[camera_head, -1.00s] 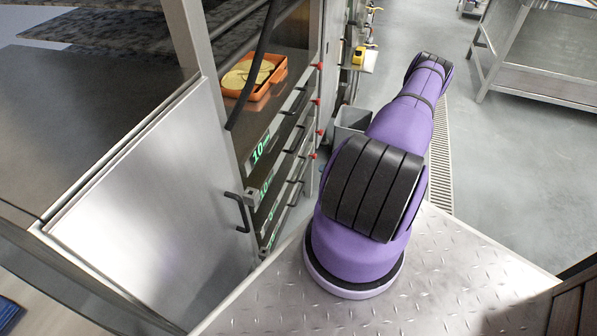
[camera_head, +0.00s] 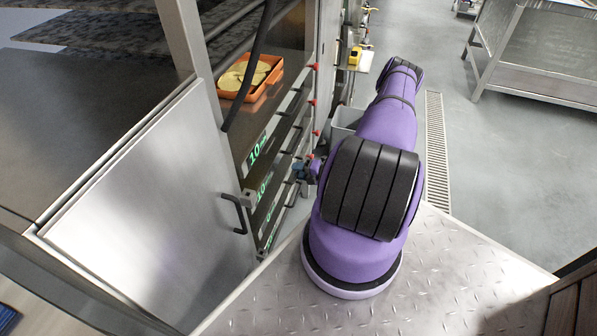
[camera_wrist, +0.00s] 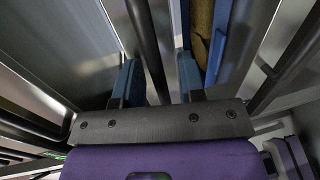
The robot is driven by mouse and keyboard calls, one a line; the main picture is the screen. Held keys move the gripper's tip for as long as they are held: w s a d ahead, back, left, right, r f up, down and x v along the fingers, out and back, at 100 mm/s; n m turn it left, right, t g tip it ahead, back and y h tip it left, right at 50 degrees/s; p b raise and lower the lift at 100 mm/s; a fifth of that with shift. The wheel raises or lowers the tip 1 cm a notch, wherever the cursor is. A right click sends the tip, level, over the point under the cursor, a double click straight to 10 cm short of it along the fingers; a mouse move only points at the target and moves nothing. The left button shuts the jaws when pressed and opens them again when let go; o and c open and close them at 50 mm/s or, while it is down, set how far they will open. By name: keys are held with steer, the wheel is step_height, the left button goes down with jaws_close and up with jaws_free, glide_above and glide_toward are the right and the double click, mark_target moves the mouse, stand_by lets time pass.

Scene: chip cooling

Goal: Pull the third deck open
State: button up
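The stacked decks stand in a metal rack in the head view, each with a green-lit label on its front. The third deck from the top (camera_head: 271,212) shows as a narrow front strip and looks shut. My gripper (camera_head: 305,169) is beside the deck fronts, partly hidden by my arm. In the wrist view, my gripper (camera_wrist: 156,62) has its two blue fingers apart, with a dark bar (camera_wrist: 147,45) running between them. I see gaps beside the bar, so it does not look clamped. I cannot tell which deck the bar belongs to.
An orange tray with yellow chips (camera_head: 247,75) sits on the top deck. A metal door with a black handle (camera_head: 235,213) is left of the decks. A grey bin (camera_head: 346,120) stands behind my arm. Open floor lies to the right.

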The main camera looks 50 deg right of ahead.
jaws_close()
